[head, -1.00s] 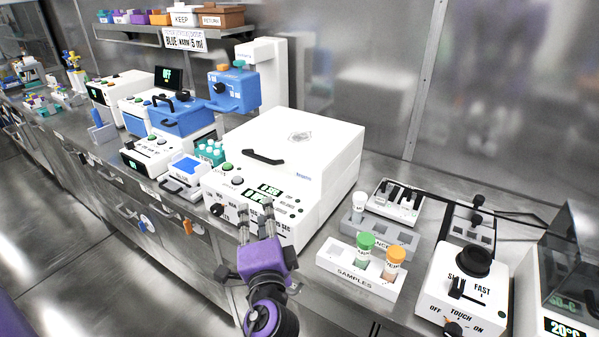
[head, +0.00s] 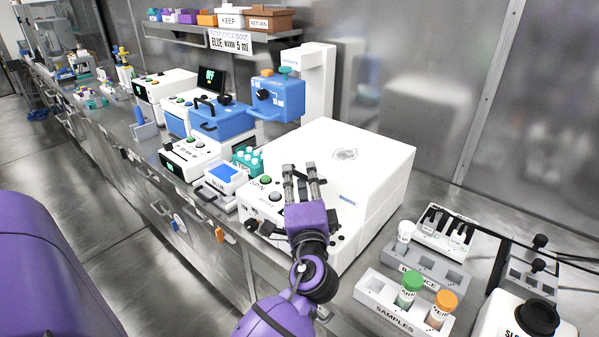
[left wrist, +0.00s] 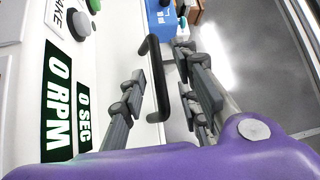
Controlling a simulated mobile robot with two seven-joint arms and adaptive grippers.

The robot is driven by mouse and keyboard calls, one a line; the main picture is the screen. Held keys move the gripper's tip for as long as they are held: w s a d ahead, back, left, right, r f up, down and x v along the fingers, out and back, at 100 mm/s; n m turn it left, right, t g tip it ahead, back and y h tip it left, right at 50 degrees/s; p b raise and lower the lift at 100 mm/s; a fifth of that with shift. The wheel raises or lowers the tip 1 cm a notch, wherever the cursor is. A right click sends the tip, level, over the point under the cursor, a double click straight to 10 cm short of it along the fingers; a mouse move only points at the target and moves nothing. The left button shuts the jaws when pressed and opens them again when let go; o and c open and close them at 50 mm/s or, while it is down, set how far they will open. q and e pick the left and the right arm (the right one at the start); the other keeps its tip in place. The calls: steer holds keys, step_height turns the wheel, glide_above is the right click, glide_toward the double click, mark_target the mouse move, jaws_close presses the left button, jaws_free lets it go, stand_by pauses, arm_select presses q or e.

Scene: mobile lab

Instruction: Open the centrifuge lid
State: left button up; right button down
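The white centrifuge (head: 375,165) stands on the bench with its lid (head: 345,155) shut. In the left wrist view its front panel (left wrist: 25,110) reads 0 RPM and 0 SEC. My left gripper (head: 301,172) is in front of the centrifuge, at the lid's front edge, and covers the handle in the head view. In the left wrist view the black lid handle (left wrist: 153,80) lies between the spread fingers of the left gripper (left wrist: 165,75), with a gap to the left finger. My right gripper is out of view.
A sample rack (head: 378,293) with green- and orange-capped tubes, and a grey balance rack (head: 425,262), stand right of the centrifuge. A small white device (head: 220,182) and a teal tube rack (head: 247,160) stand to its left. A wall rises behind.

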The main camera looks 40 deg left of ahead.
arm_select(q)
steer(key=shift+x, duration=1)
steer(key=shift+f, duration=0.1)
steer(key=shift+c, duration=0.5)
jaws_close()
